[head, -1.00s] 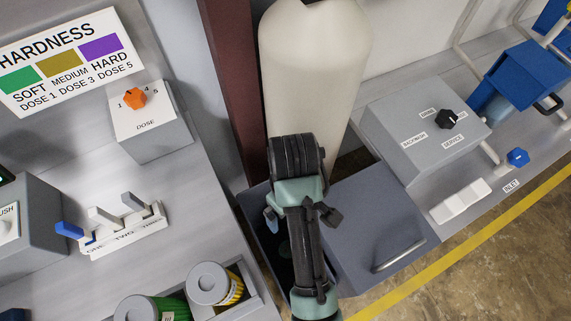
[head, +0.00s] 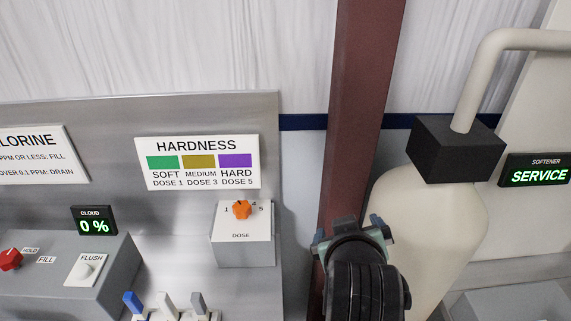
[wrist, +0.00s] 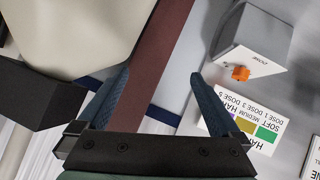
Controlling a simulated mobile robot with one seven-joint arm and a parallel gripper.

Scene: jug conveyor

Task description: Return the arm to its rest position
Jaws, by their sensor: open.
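My gripper shows in the wrist view (wrist: 155,95) with its two blue fingers spread wide and nothing between them. In the head view my gripper (head: 352,236) is raised at the lower middle, in front of the dark red post (head: 362,110) and the cream tank (head: 440,225). Its fingers point up and away from the camera. In the wrist view the post runs behind the gap between the fingers, and the dose box (wrist: 262,45) is beyond the right finger.
The dose box with an orange knob (head: 242,209) and the hardness sign (head: 197,162) are left of my gripper. Switches (head: 170,307) stand lower left. A black tank head (head: 455,148) with a pipe and a SERVICE display (head: 536,170) are at right.

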